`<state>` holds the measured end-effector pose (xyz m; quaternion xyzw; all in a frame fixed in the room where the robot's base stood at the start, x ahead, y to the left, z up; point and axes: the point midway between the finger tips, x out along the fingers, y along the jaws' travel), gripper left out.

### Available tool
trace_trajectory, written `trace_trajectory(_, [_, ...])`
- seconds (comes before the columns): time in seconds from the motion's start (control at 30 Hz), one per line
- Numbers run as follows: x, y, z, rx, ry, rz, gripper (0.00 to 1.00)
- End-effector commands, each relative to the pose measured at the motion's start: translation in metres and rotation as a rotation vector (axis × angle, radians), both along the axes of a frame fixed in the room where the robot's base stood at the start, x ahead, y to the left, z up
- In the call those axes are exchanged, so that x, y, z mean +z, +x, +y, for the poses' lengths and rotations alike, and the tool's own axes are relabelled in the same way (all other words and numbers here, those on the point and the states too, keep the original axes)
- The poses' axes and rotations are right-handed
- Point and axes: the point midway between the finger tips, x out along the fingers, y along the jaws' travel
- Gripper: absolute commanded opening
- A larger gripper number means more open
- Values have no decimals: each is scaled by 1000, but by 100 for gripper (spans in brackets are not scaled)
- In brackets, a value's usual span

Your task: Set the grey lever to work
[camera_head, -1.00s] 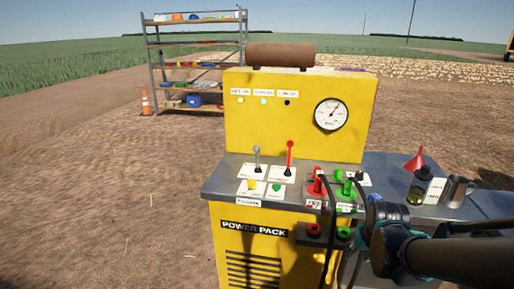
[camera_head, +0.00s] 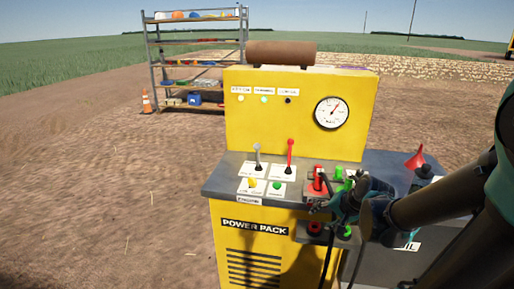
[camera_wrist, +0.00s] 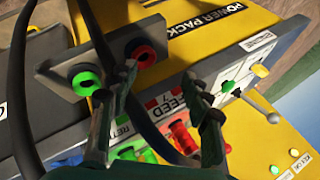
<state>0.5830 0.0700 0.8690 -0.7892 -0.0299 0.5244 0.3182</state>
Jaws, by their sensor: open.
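The grey lever (camera_head: 257,155) stands upright from a white plate at the left of the power pack's (camera_head: 254,227) grey top. It leans little, if at all. My gripper (camera_head: 322,203) is open and empty, to the right of the lever and nearer the camera, by the hose couplings. It covers part of the red and green fittings. In the wrist view its two fingers (camera_wrist: 172,95) are spread apart over the couplings.
A taller red lever (camera_head: 290,155) stands just right of the grey one. Yellow (camera_head: 250,184) and green (camera_head: 277,189) buttons sit in front. Dark hoses (camera_head: 327,265) hang below my gripper. A gauge (camera_head: 332,113) is on the yellow back panel. A red funnel (camera_head: 415,161) stands at right.

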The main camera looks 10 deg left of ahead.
Motion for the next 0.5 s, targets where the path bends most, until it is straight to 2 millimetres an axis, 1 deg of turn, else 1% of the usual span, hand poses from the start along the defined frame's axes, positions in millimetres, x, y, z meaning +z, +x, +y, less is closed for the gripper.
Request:
trace_trajectory(0.03, [9, 20, 21, -49, 109, 14, 49])
trace_trajectory(0.2, [40, 74, 86, -236, 501, 120, 49])
trace_trajectory(0.27, [52, 92, 106, -299, 639, 175, 49])
trace_trajectory(0.3, [59, 104, 119, -339, 731, 217, 49])
trace_trajectory(0.37, [69, 122, 137, -398, 867, 288, 49])
trace_trajectory(0.4, [76, 133, 149, -435, 955, 341, 49])
trace_trajectory(0.5, [90, 160, 174, -526, 1171, 491, 49])
